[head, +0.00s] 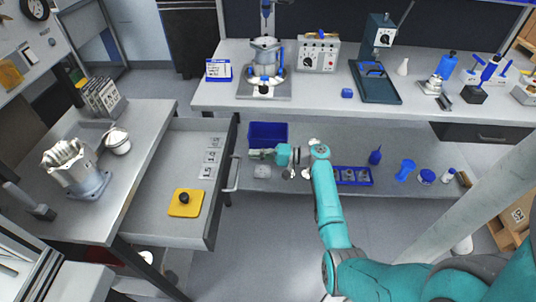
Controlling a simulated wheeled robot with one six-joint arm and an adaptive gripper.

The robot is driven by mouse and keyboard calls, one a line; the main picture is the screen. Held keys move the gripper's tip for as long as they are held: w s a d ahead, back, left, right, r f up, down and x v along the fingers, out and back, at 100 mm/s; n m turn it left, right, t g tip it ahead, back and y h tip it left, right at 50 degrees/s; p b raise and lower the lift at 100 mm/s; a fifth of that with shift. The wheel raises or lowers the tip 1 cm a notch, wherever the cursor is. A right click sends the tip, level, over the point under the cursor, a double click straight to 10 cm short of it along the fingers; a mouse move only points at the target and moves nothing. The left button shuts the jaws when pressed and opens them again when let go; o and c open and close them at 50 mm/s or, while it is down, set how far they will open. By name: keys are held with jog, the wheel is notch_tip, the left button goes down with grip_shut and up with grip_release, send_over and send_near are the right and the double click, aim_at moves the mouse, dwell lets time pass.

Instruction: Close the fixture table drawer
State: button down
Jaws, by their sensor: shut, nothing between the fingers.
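The fixture table drawer (150,200) stands pulled out to the right from under the left table (135,150). Its front panel (219,195) faces right and carries a bar handle (233,176). A yellow square plate with a black knob (187,203) and several pale labelled cards (212,157) lie in the drawer. My gripper (254,153) is shut and empty, pointing left. In the picture it lies just right of the drawer front, near the upper end of the handle. A gap shows between them, and I see no contact.
A metal housing (78,172) and a small pot (117,142) stand on the left table. The back bench (330,95) holds machines and tools. On its lower shelf are a blue bin (268,133) and a blue tray (352,176). Bare floor (265,240) lies right of the drawer.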

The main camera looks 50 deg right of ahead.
aim_at(231, 153)
jog(key=shift+x, duration=3.1)
jog(key=shift+a, duration=0.1)
jog(key=x, duration=2.4)
jog(key=shift+w+a+r, duration=0.15)
jog(key=shift+a, duration=0.05)
jog(key=shift+w+a+r, duration=0.1)
